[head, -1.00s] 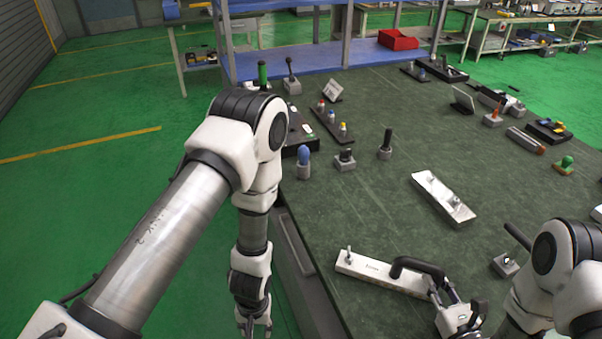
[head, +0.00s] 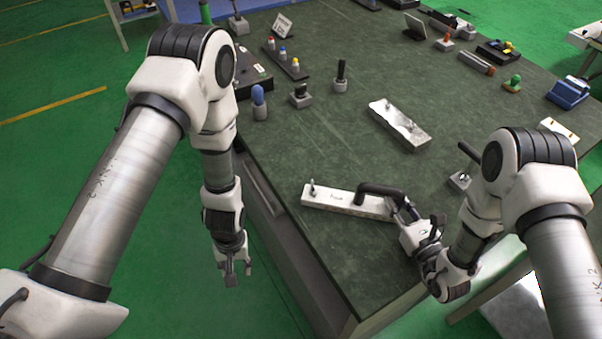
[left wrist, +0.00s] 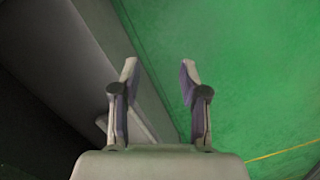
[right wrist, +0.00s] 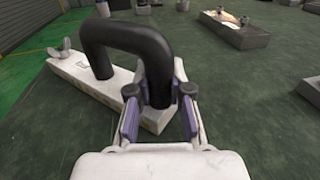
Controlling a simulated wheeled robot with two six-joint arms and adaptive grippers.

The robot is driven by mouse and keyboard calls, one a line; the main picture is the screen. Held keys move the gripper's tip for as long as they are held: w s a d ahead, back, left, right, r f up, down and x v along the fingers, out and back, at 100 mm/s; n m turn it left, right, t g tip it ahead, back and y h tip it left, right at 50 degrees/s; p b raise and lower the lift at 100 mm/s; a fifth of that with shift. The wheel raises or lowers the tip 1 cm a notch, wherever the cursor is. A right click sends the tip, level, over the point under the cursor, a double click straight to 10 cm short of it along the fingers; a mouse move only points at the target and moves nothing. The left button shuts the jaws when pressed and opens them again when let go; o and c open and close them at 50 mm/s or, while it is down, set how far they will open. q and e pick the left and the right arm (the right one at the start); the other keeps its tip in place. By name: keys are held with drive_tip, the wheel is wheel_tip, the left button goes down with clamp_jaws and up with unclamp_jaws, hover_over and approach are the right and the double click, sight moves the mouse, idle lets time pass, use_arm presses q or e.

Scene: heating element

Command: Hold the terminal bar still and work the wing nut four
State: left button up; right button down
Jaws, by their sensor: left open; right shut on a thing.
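The terminal bar (head: 335,198), a pale metal block with a small label, lies on the dark green table; it also shows in the right wrist view (right wrist: 85,82). A wing nut (head: 312,186) stands up at its left end, also seen in the right wrist view (right wrist: 61,50). A black arched handle (head: 375,189) rises from the bar's right part. My right gripper (right wrist: 160,108) is shut on the handle's near leg. My left gripper (head: 236,272) is open and empty, low beside the table's left edge, over the green floor.
A second metal bar (head: 390,118) with a fitting lies farther back. A blue knob (head: 259,98), a black-topped post (head: 341,75) and a rack of coloured buttons (head: 285,58) stand at the back left.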

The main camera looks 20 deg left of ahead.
use_arm(q)
drive_tip(key=w+d+r+n+g+h, duration=0.25)
drive_tip(key=w+d+r, duration=0.25)
drive_tip(key=w+r, duration=0.5)
drive_tip(key=n, duration=0.2)
approach(313, 190)
drive_tip(key=shift+t+h, duration=0.35)
drive_tip(key=x, duration=0.8)
drive_tip(key=shift+s+a, duration=0.2)
drive_tip(key=shift+a, duration=0.1)
drive_tip(key=shift+c, duration=0.3)
